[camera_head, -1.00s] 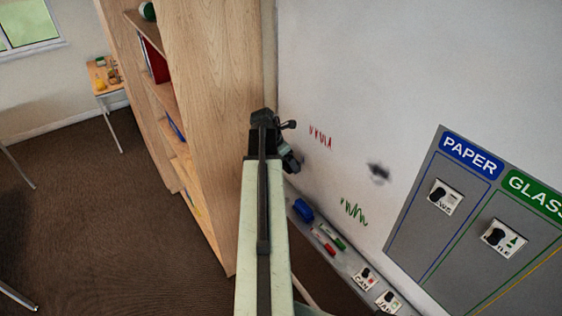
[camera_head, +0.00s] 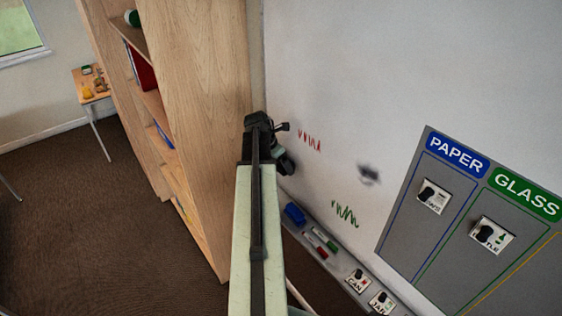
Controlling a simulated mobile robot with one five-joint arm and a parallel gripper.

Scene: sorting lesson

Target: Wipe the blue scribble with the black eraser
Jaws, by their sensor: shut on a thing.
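My gripper (camera_head: 285,163) is at the far end of my arm, beside the whiteboard's left edge and left of the red scribble. It is shut on a dark thing, which is mostly hidden by the arm and gripper; the black eraser is not clearly visible anywhere else. No blue scribble shows on the whiteboard (camera_head: 400,60). A dark grey smudge (camera_head: 368,174) is on the board, right of the gripper. I cannot tell whether the held thing touches the board.
A red scribble (camera_head: 309,141) and a green scribble (camera_head: 345,214) are on the board. The tray (camera_head: 333,264) below holds a blue block (camera_head: 294,213), markers and labelled cards. A sorting poster (camera_head: 405,222) is at right. A tall wooden shelf (camera_head: 205,120) stands close at left.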

